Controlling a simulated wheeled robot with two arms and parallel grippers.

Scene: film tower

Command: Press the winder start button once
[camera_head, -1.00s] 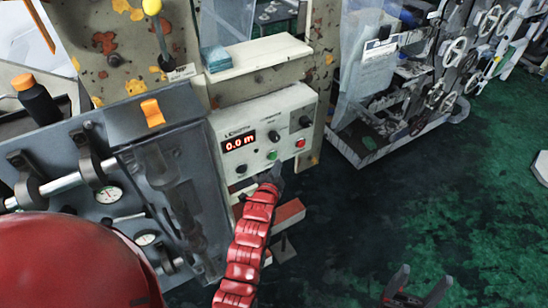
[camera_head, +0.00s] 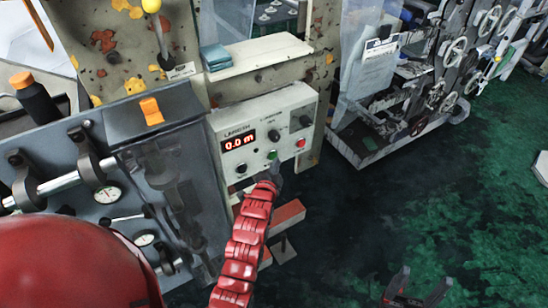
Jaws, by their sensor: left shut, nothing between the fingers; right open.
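The winder control panel (camera_head: 292,118) is a pale box with knobs and a red-lit display (camera_head: 238,142) that reads 0.0 m. A green button (camera_head: 272,154), which looks like the start button, sits low on its front. A red button (camera_head: 300,143) is to its right. My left gripper (camera_head: 275,166), at the end of a red segmented arm, is shut and empty. Its tip is just below the green button in the picture; I cannot tell whether they touch. My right gripper (camera_head: 408,285) is open and empty over the dark floor at the bottom right.
A grey machine block with gauges (camera_head: 108,194) stands left of the panel. A pale shelf (camera_head: 258,56) with a blue stack (camera_head: 215,57) is above it. A red-topped block (camera_head: 287,217) is below it.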

